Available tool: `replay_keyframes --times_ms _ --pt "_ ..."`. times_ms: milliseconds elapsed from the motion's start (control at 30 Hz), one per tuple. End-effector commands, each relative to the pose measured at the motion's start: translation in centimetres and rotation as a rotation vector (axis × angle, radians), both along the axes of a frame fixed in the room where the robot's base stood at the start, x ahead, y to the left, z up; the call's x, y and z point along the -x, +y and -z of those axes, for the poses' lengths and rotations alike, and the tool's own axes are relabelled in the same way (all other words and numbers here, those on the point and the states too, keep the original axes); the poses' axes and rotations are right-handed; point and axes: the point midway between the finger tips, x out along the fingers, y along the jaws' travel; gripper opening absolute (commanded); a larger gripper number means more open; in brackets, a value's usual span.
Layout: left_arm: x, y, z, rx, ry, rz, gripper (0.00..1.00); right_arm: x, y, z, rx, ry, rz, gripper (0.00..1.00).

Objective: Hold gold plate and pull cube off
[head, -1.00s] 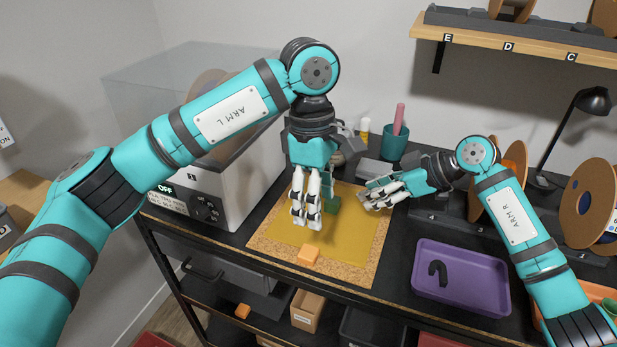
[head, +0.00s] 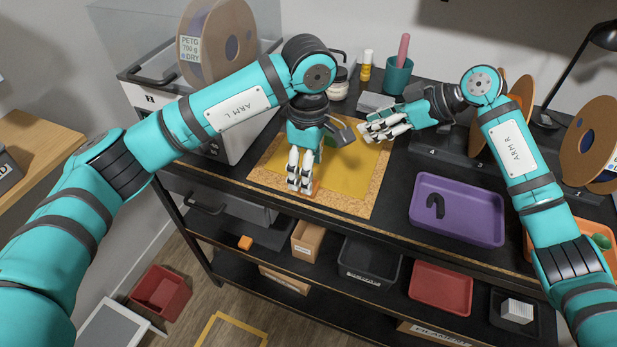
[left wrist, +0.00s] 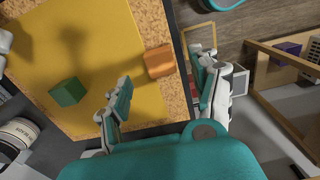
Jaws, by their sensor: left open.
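The gold plate (head: 352,173) lies flat on a cork mat (head: 368,203) on the black bench. In the left wrist view, the gold plate (left wrist: 97,52) carries a green cube (left wrist: 67,91). An orange block (left wrist: 160,61) sits at the plate's front edge, over the cork border. My left gripper (head: 300,187) points down over the front edge. In the left wrist view, my left gripper (left wrist: 166,95) is open, its fingers on either side of the orange block's line, with nothing visibly gripped. My right gripper (head: 370,134) hovers at the plate's back right; its finger gap is unclear.
A purple tray (head: 457,210) with a dark curved part is right of the mat. A teal cup (head: 398,75), a jar (head: 339,86) and a grey block (head: 377,103) stand behind. Spools stand at right; bins fill the shelf below.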

Motion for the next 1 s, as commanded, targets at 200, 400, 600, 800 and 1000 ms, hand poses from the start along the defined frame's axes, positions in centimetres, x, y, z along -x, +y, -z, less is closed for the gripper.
replay_keyframes --times_ms 200,400,600,800,1000 --pt "0.0 0.0 2.9 -0.001 0.002 0.0 0.63 0.0 0.0 0.0 0.0 0.0 0.0 0.38" --pt "0.0 0.0 3.8 0.001 0.001 0.0 0.63 0.0 0.0 0.0 0.0 0.0 0.0 0.38" --pt "0.0 0.0 3.8 0.0 0.001 0.0 0.63 0.0 0.0 0.0 0.0 0.0 0.0 0.38" --pt "0.0 0.0 3.7 0.0 0.001 0.0 0.41 0.0 0.0 0.0 0.0 0.0 0.0 0.38" --pt "0.0 0.0 3.7 0.0 0.0 0.0 0.15 0.0 0.0 0.0 0.0 0.0 0.0 0.38"
